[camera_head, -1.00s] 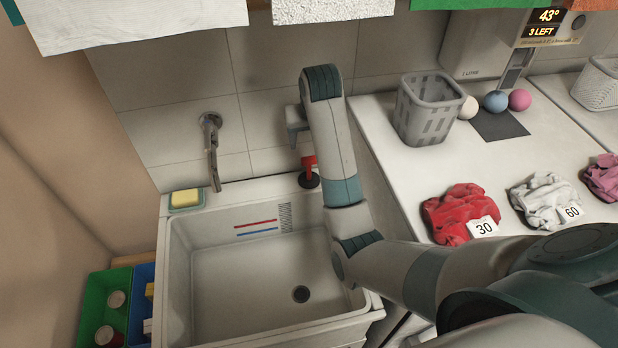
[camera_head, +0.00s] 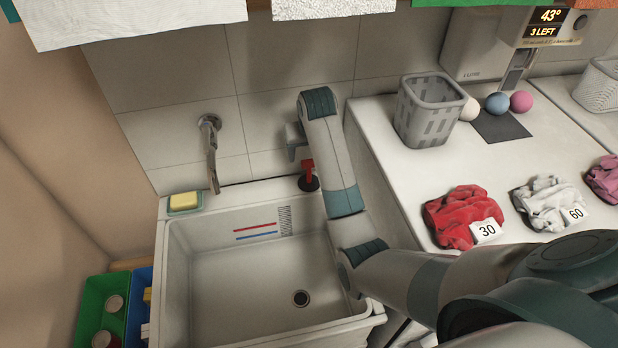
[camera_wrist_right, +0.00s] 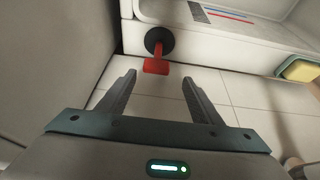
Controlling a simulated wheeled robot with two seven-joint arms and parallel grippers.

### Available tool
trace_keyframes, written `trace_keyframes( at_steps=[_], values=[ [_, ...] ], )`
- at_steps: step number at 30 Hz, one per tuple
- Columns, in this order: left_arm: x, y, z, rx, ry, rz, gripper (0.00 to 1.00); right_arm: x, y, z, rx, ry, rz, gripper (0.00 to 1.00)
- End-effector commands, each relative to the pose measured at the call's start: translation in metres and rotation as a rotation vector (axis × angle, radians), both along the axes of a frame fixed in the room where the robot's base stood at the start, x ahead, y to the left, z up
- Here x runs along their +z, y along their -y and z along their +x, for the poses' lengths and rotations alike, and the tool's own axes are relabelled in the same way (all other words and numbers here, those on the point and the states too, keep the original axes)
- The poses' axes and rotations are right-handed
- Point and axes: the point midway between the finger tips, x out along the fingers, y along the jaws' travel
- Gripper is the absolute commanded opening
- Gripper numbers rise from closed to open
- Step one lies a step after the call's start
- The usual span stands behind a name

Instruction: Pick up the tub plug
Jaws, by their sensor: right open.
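The tub plug (camera_head: 308,182) is a black disc with a red T-shaped handle. It sits on the back ledge of the white laundry tub (camera_head: 178,250), near its right end. In the right wrist view the plug (camera_wrist_right: 157,42) is upside down, with its red handle pointing toward the jaws. My right gripper (camera_wrist_right: 160,82) is open and empty, with the handle ahead of the gap between its fingers and not touching them. In the head view my right gripper (camera_head: 293,146) is partly hidden by its arm, just above and left of the plug. My left gripper is out of view.
A wall tap (camera_head: 211,150) and a yellow soap on a dish (camera_head: 184,202) are left of the plug. A counter (camera_head: 400,172) with a grey basket (camera_head: 428,112) and laundry piles is at right. Hanging cloths (camera_head: 140,18) cross the top. The tub is empty.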

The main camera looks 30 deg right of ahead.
Motion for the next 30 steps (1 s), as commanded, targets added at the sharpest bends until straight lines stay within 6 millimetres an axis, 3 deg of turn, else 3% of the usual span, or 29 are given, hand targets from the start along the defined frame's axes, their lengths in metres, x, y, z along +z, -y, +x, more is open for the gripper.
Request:
trace_keyframes(
  at_steps=[10,17,30],
  values=[
    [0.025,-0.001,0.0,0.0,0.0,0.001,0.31,-0.025,0.009,0.003,0.0,-0.006,0.001,0.59],
    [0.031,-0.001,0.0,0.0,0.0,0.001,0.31,-0.047,0.011,0.012,0.0,-0.002,0.0,0.59],
    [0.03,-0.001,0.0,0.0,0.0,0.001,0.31,-0.05,0.011,0.013,0.0,-0.001,0.0,0.59]
  ],
)
